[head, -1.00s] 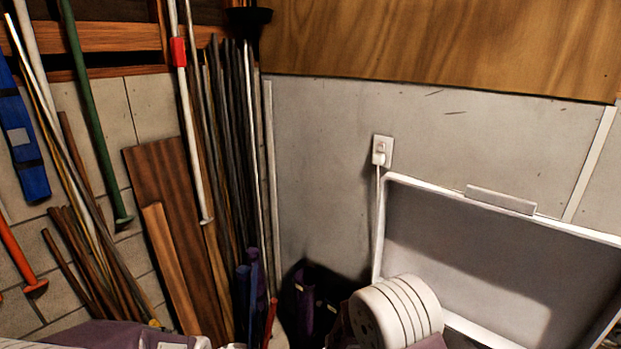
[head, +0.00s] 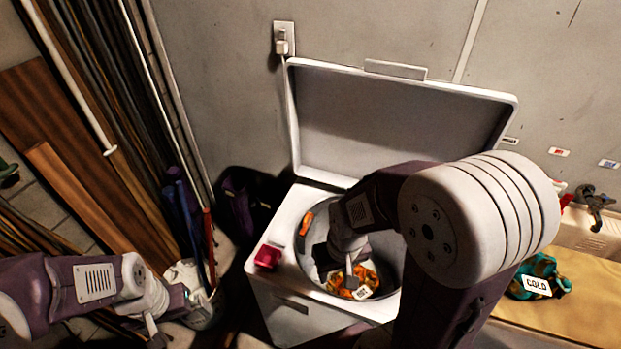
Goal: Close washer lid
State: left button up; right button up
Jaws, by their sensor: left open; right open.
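The white washer (head: 285,225) stands against the wall with its lid (head: 400,115) raised, tilted back close to the wall. The lid has a small handle (head: 395,69) on its upper edge. My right arm crosses in front of the washer, and my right gripper (head: 350,284) is open inside the round drum opening, over orange patterned cloth (head: 368,270) with a white label. I cannot tell if it touches the cloth. The arm hides the right part of the washer. My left gripper (head: 168,318) is open and empty at the lower left, apart from the washer and beside a pale bucket.
A small red item (head: 268,256) sits on the washer's left rim. The pale bucket (head: 205,312) with blue and red poles stands left of the washer. Boards (head: 75,195) lean at the far left. A table (head: 590,290) at right holds a cloth labelled COLD (head: 540,279).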

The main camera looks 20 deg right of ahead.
aim_at(347, 123)
jog(key=z, duration=1.4)
